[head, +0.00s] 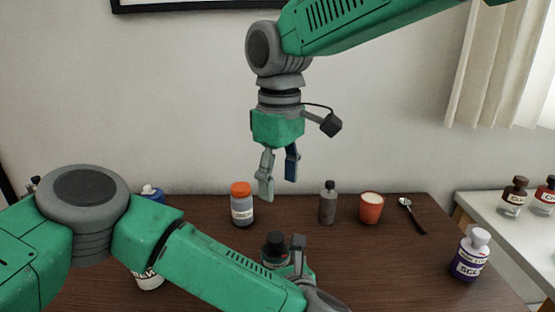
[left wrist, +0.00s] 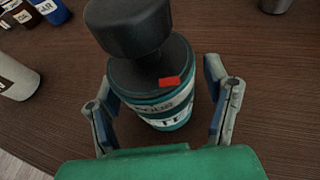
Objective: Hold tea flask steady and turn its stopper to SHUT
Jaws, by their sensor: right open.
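The tea flask (left wrist: 165,112) is teal with pale label bands, partly legible, and a red mark on its dark top. Its thick dark stopper (left wrist: 130,28) stands up from the top; it also shows in the head view (head: 274,242). In the head view my left arm hides most of the flask. My right gripper (head: 278,182) is open and empty, pointing down in the air above the flask.
An orange-capped bottle (head: 242,208), a grey bottle (head: 328,204), an orange cup (head: 371,208) and a spoon (head: 411,215) stand or lie along the back of the brown table (head: 380,270). A purple bottle (head: 469,256) stands at the right. Other bottles are partly behind my left arm.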

